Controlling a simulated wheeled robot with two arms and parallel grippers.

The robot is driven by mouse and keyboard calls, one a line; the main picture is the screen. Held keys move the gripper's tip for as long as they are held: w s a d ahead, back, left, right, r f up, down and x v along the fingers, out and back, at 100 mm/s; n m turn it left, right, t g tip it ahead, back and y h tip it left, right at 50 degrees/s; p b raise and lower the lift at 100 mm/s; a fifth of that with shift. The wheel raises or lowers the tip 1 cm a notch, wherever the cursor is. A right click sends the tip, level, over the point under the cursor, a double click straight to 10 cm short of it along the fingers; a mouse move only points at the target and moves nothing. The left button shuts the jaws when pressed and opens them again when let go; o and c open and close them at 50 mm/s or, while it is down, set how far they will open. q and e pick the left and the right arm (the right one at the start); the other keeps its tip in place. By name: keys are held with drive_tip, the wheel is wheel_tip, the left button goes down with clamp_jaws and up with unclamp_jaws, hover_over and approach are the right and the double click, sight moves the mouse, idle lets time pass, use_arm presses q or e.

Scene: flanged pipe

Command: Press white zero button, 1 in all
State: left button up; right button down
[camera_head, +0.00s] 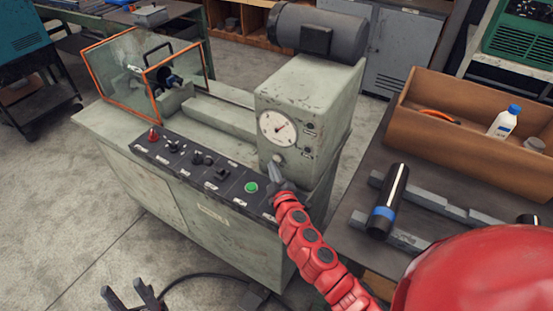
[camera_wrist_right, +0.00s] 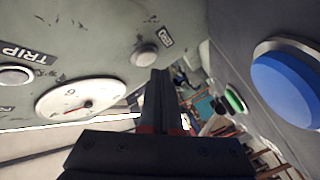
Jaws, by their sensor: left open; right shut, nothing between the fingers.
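The pale round zero button (camera_wrist_right: 145,54) sits on the machine's upright face, with a small label beside it, beside the dial gauge (camera_wrist_right: 80,100). In the head view the button (camera_head: 278,158) shows just below the gauge (camera_head: 279,128). My right gripper (camera_head: 272,172) is shut and empty, its fingers pointing up just below the button. In the wrist view its fingertips (camera_wrist_right: 160,74) lie close to the button's edge without covering it; I cannot tell whether they touch. My left gripper (camera_head: 133,296) is open and empty at the bottom left, away from the machine.
A button labelled TRIP (camera_wrist_right: 15,75) is on the same face. On the sloping panel are a green button (camera_head: 251,187), a blue button (camera_wrist_right: 285,80) and a red knob (camera_head: 153,134). A bench with a dark cylinder (camera_head: 388,202) and wooden box (camera_head: 455,145) stands right.

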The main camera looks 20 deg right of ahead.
sight(265, 193)
drive_tip(key=shift+w+d, duration=0.1)
drive_tip(key=shift+d, duration=0.05)
idle(0.7)
drive_tip(key=shift+w+d, duration=0.15)
drive_tip(key=shift+d, duration=0.05)
drive_tip(key=shift+w+d, duration=0.25)
drive_tip(key=shift+d, duration=0.1)
idle(0.7)
idle(0.3)
drive_tip(key=shift+s+a+b, duration=0.3)
drive_tip(key=shift+s+a, duration=0.25)
drive_tip(key=shift+a, duration=0.1)
drive_tip(key=shift+a, duration=0.1)
drive_tip(key=shift+s+a+f+b, duration=0.1)
drive_tip(key=shift+s+a+b, duration=0.45)
drive_tip(key=shift+a, duration=0.25)
drive_tip(key=shift+s+a+b, duration=0.3)
drive_tip(key=shift+s+a, duration=0.3)
drive_tip(key=shift+a, duration=0.15)
drive_tip(key=shift+s+a, duration=0.35)
drive_tip(key=shift+s, duration=0.05)
